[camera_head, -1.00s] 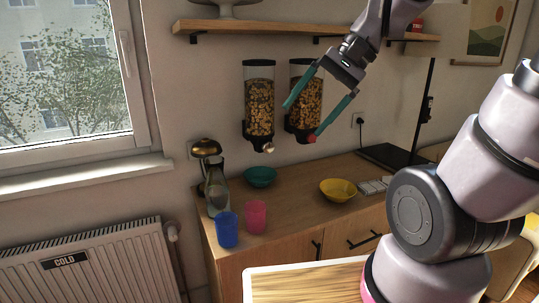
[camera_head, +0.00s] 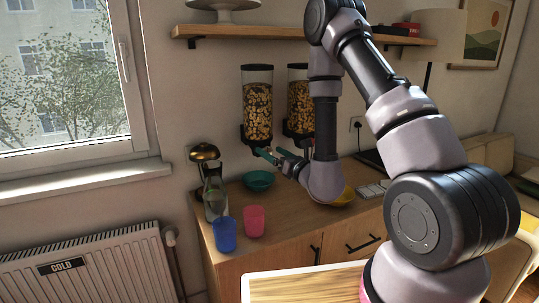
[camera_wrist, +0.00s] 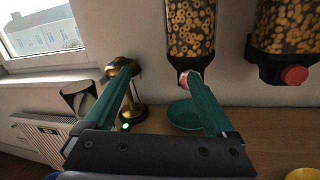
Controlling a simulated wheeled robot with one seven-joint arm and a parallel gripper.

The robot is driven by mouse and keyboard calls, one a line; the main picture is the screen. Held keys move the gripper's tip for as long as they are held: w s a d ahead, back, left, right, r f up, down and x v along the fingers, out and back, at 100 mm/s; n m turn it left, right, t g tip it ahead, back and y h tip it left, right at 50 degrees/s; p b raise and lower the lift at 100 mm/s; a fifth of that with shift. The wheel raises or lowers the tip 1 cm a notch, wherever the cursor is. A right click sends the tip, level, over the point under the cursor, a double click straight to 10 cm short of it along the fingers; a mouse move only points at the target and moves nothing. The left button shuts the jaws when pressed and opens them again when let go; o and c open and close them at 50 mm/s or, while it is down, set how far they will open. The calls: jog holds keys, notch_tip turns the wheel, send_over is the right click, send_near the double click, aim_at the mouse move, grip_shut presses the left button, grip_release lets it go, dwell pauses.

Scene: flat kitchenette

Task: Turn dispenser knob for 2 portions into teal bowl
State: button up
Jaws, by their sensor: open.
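Two cereal dispensers hang on the wall. The left one (camera_head: 257,98) holds ring-shaped cereal, the right one (camera_head: 299,100) another kind. In the wrist view the left dispenser (camera_wrist: 190,32) has a pale pinkish knob (camera_wrist: 184,82), partly hidden by my right finger; the right dispenser's knob (camera_wrist: 294,75) is red. My gripper (camera_head: 271,153) is open just below the left dispenser. In the wrist view my fingers (camera_wrist: 157,72) are spread, the right fingertip at the knob; contact cannot be told. The teal bowl (camera_head: 258,181) stands on the counter below the left dispenser, partly behind my finger in the wrist view (camera_wrist: 181,108).
A glass carafe (camera_head: 215,198), a brass-topped item (camera_head: 205,152), a blue cup (camera_head: 225,236) and a pink cup (camera_head: 253,221) stand left on the counter. A yellow bowl (camera_head: 345,197) is partly behind my arm. A shelf (camera_head: 290,32) runs above.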

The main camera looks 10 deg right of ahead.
jog(key=d+f+m+h, duration=0.2)
jog(key=d+f+h, duration=0.2)
jog(key=f, duration=0.1)
jog(key=x, duration=1.1)
jog(key=shift+a+r+t, duration=0.2)
jog(key=shift+r+t, duration=0.2)
jog(key=shift+r, duration=0.1)
jog(key=c, duration=1.4)
jog(key=shift+m, duration=0.4)
